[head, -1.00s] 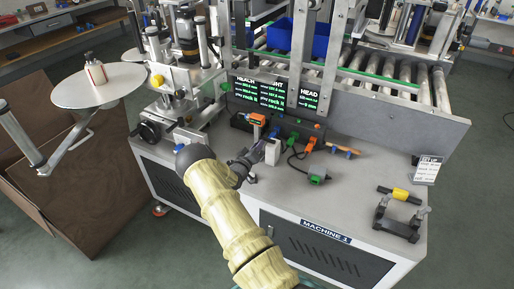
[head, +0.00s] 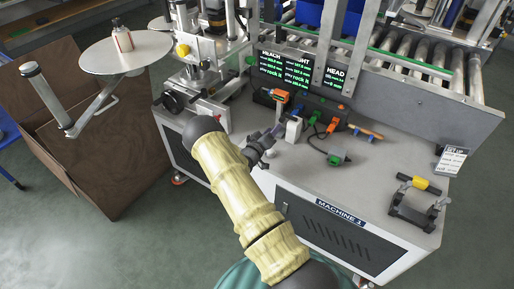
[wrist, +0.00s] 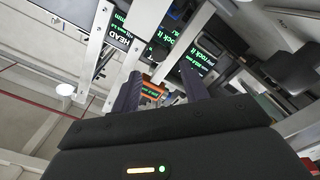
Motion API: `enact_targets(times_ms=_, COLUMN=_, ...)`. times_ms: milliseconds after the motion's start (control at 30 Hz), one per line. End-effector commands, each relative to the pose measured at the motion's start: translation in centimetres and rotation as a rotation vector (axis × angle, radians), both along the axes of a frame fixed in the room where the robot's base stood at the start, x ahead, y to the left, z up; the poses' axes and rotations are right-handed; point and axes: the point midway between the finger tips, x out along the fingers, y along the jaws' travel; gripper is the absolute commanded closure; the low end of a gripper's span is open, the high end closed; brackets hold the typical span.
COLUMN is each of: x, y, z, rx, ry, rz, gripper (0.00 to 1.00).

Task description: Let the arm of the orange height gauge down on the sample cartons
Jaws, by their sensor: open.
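An orange block-like part (head: 279,96), which looks like the height gauge, stands on the machine table below the screens. Its arm cannot be made out clearly. A small white block (head: 293,128), possibly a sample carton, stands in front of it; I cannot tell whether there are several. My gripper (head: 277,132) is low over the front of the table, just left of the white block, and appears empty. In the wrist view my gripper (wrist: 160,86) has its two dark fingers apart, with an orange part (wrist: 150,91) seen beyond and between them.
Right of the white block lie a green-ended cabled device (head: 337,157) and an orange-handled tool (head: 365,133). A round white plate (head: 112,58) holds a bottle at left. Bare table lies in front.

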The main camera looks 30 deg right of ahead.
Motion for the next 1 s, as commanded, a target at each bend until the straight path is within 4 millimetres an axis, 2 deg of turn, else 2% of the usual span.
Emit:
enact_targets(times_ms=100, x=-1.2, y=2.3, z=0.0, rx=0.001, ry=0.002, rz=0.003, gripper=0.55)
enact_targets(times_ms=500, x=-5.1, y=8.8, z=0.0, rx=0.001, ry=0.0, rz=0.002, gripper=0.55)
enact_targets(times_ms=700, x=-6.0, y=10.2, z=0.0, rx=0.001, ry=-0.001, rz=0.0, gripper=0.55)
enact_targets(times_ms=1000, x=-6.0, y=10.2, z=0.0, rx=0.001, ry=-0.001, rz=0.0, gripper=0.55)
